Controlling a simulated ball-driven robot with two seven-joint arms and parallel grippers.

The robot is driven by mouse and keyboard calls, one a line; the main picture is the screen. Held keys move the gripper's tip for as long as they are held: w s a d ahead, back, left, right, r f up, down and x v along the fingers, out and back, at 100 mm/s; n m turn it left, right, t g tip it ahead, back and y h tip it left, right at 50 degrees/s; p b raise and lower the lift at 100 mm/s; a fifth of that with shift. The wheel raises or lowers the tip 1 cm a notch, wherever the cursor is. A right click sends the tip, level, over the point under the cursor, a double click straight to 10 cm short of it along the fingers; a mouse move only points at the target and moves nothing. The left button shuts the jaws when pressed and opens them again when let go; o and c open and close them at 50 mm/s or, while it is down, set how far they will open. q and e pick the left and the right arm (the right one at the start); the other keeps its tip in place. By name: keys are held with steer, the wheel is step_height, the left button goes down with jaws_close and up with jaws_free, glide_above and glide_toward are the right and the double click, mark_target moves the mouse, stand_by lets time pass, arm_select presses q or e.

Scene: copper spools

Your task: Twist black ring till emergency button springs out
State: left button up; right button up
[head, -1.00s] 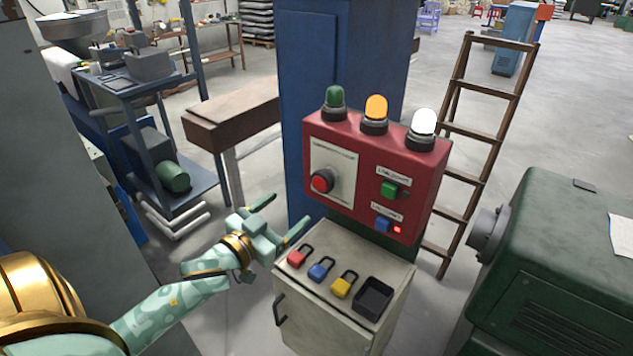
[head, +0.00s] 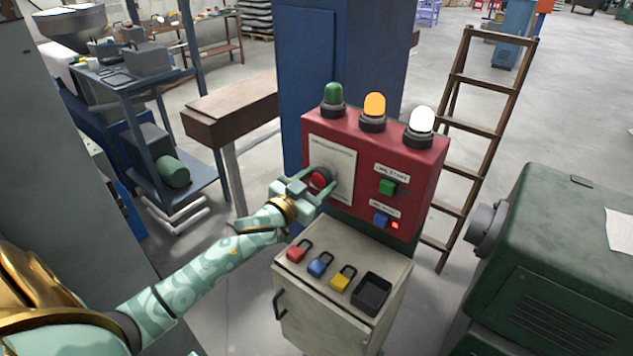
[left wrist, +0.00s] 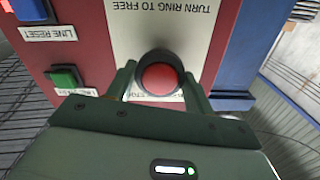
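The red emergency button (head: 320,178) sits on a pale plate at the left of the red control box's front. In the left wrist view the button (left wrist: 160,78) is at the centre, with the dark ring (left wrist: 157,55) partly showing behind it. My left gripper (head: 318,182) is at the button, with its fingers apart. In the wrist view the left gripper's fingers (left wrist: 159,80) stand one on each side of the button and ring. I cannot tell whether they touch the ring. My right gripper is not in view.
The red control box (head: 424,178) carries green, orange and white lamps, a green button (head: 388,187) and a blue button (head: 381,220). Below stands a cabinet (head: 335,262) with padlocks and a black tray (head: 371,294). A green machine (head: 560,250) stands at right.

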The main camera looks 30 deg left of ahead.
arm_select(q)
steer(key=c, duration=0.3)
steer(key=m+p, duration=0.1)
steer(key=m, duration=0.1)
steer(key=shift+m, duration=0.4)
steer(key=m+p, duration=0.1)
steer(key=m, duration=0.4)
steer(key=shift+m, duration=0.3)
stand_by(0.3)
steer(key=o, duration=1)
steer(key=shift+c, duration=0.2)
